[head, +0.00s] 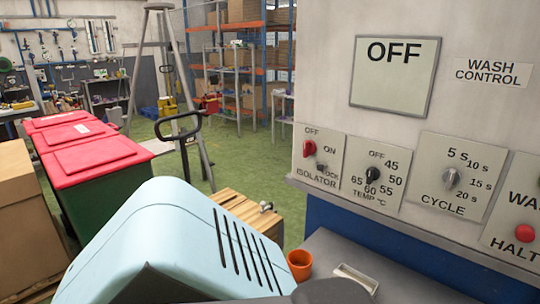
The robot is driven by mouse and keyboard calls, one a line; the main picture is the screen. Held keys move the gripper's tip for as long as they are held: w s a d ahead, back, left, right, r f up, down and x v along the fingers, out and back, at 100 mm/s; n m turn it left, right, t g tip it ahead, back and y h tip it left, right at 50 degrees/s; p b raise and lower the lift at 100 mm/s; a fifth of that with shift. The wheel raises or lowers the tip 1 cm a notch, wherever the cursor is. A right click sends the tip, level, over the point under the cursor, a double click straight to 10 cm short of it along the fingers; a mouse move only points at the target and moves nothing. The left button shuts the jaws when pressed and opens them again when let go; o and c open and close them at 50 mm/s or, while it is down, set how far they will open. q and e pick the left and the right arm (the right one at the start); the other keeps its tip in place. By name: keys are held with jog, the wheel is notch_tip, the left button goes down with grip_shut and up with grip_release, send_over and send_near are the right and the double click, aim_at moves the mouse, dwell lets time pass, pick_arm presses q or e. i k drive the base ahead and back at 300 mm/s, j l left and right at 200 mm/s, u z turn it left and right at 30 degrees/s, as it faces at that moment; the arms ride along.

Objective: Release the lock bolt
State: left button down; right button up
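A panel labelled ISOLATOR (318,187) is on the white cabinet at the right. It has a red knob (308,148) beside the words OFF and ON. A small grey part (320,170) sits beside the word LOCK, below the knob. It is too small to tell whether it is a bolt or how it is set. No other lock bolt and no turntable can be made out. Neither of my grippers can be seen in the head view.
The cabinet's display (393,95) reads OFF. Right of the isolator are a TEMP dial (373,176), a CYCLE dial (451,179) and a red HALT button (525,233). An orange cup (300,264) and white tray (356,279) rest on the grey ledge (330,246). Red-lidded bins (98,156) stand left.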

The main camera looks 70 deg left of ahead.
aim_at(320, 166)
jog(key=u, duration=2.05)
